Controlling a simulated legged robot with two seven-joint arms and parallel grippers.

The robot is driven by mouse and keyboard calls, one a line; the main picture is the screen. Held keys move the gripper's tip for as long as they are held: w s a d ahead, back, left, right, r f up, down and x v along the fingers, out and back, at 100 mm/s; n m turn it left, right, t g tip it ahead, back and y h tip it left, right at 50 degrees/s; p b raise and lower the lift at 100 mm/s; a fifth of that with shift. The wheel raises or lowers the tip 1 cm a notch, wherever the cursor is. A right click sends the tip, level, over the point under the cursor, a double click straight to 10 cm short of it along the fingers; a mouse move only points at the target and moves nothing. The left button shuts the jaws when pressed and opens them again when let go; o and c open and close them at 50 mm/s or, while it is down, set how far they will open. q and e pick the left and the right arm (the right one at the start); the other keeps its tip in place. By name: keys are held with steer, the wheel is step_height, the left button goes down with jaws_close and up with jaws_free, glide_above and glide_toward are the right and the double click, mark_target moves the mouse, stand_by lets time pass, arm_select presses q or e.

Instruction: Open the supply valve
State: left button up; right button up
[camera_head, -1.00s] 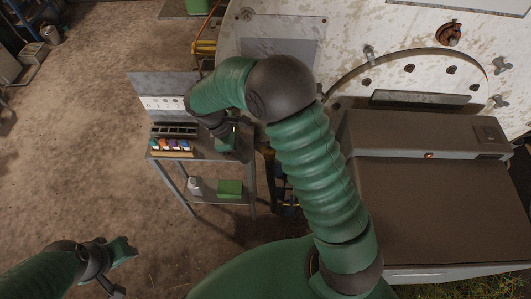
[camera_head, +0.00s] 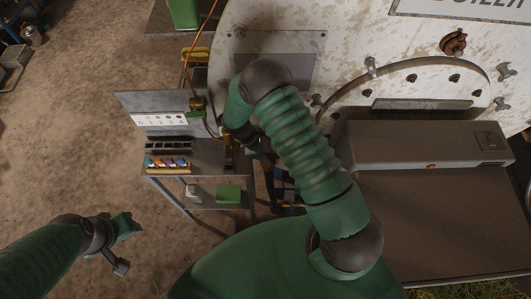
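A small brass-coloured fitting with green on it (camera_head: 196,105) sits at the lower end of a thin orange line, above the bench's back panel. It may be the supply valve; I cannot tell for sure. My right arm bends down beside it, and my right gripper (camera_head: 229,152) is low to its right, over the bench's right end, apart from the fitting. Its fingers are small and dark, so their opening is unclear. My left gripper (camera_head: 122,246) is at the lower left, over bare floor, away from everything.
A metal bench (camera_head: 205,160) carries a rack of coloured items (camera_head: 167,163) and a numbered white strip (camera_head: 160,121). A green box (camera_head: 228,193) is on its lower shelf. The large white boiler (camera_head: 350,40) and a brown cabinet (camera_head: 430,220) fill the right.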

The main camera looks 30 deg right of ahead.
steer(key=shift+w+d+f, duration=0.3)
steer(key=shift+w, duration=0.05)
steer(key=shift+d, duration=0.2)
steer(key=shift+c, duration=0.9)
steer(key=shift+d, duration=0.1)
steer(key=shift+c, duration=1.2)
steer(key=shift+s+r, duration=0.1)
steer(key=shift+s, duration=0.05)
steer(key=shift+c, duration=1.2)
jaws_close()
arm_select(q)
steer(key=shift+w+d, duration=0.25)
steer(key=shift+d, duration=0.15)
arm_select(e)
steer(key=shift+a, duration=0.3)
